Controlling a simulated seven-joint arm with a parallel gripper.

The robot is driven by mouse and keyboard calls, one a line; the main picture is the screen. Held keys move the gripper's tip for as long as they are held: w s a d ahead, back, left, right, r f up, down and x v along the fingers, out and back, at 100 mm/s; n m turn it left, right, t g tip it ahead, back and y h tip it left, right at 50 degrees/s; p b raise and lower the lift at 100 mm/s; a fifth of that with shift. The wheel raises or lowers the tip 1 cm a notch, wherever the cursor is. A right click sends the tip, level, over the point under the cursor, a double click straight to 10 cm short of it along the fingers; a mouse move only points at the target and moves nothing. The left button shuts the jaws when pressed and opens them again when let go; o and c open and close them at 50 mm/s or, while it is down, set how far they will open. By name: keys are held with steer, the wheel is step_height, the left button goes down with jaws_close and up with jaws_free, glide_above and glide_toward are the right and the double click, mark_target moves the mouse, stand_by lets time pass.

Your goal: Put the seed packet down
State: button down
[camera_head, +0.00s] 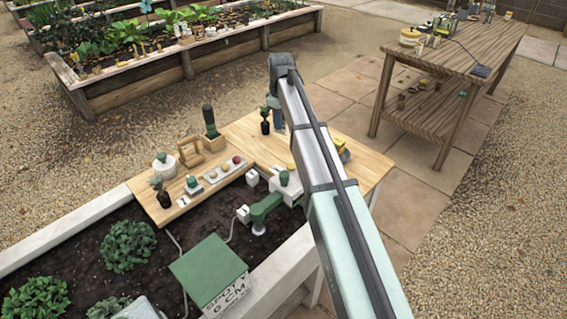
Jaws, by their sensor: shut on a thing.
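My gripper (277,126) points down at the far end of my arm, over the back part of the wooden board (262,147). It is small here and its fingertips are hard to make out. It is shut on the seed packet, but the packet's outline is not clear and my arm hides part of that area. I cannot tell whether the packet touches the board. A small dark potted plant (265,121) stands just left of my gripper.
The board also carries a wooden holder (190,152), a tray of small round things (224,170), a white jar (164,166) and a yellow thing (342,148) partly behind my arm. A green box (208,270) stands in front. Bare board shows around the middle.

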steer(key=shift+s+d+f+m, duration=0.15)
steer(key=shift+s+f+m, duration=0.45)
steer(key=shift+f, duration=1.2)
steer(key=shift+s+d+f+m, duration=0.15)
steer(key=shift+s+f+m, duration=0.2)
steer(key=shift+s+f, duration=0.95)
steer(key=shift+s+d+f+m, duration=0.2)
steer(key=shift+f+m, duration=0.25)
steer(key=shift+f, duration=1.8)
steer(key=c, duration=1)
jaws_free()
steer(key=shift+f, duration=0.1)
step_height(320, 180, up, 12)
steer(key=shift+r, duration=0.15)
